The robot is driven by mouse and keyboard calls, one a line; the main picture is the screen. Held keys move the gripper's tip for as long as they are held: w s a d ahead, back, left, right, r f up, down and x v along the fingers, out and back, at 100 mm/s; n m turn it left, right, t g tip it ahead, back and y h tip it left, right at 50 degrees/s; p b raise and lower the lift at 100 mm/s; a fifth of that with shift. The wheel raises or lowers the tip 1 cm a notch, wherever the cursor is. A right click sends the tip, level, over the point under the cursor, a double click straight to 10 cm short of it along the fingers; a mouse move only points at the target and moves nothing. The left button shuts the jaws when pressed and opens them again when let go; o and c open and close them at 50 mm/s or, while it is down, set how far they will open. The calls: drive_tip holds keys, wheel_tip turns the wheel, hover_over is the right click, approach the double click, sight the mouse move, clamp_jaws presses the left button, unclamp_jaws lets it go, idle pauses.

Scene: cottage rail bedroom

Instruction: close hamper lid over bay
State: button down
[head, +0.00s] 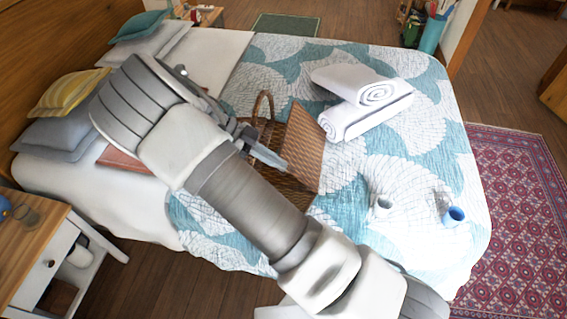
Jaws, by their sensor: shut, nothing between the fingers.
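A brown wicker hamper (293,186) stands on the bed with an arched handle (264,104). Its woven lid (305,146) is raised and tilted on the right side, towards the towels. My gripper (284,165) is shut and empty, with its fingers pointing at the lid's lower inner side over the hamper. I cannot tell whether the fingertips touch the lid. My arm covers much of the hamper's left and near side, and what lies in its bays is hidden.
Two rolled white towels (362,102) lie just right of the lid. A white mug (381,206) and a blue mug (454,216) stand at the bed's right near side. Pillows (60,133) line the left end. The patterned quilt (405,165) is bare between towels and mugs.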

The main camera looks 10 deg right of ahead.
drive_tip(key=shift+w+a+f+b, duration=0.3)
drive_tip(key=shift+a+f+b, duration=0.25)
drive_tip(key=shift+a+f, duration=0.2)
drive_tip(key=shift+r, duration=0.1)
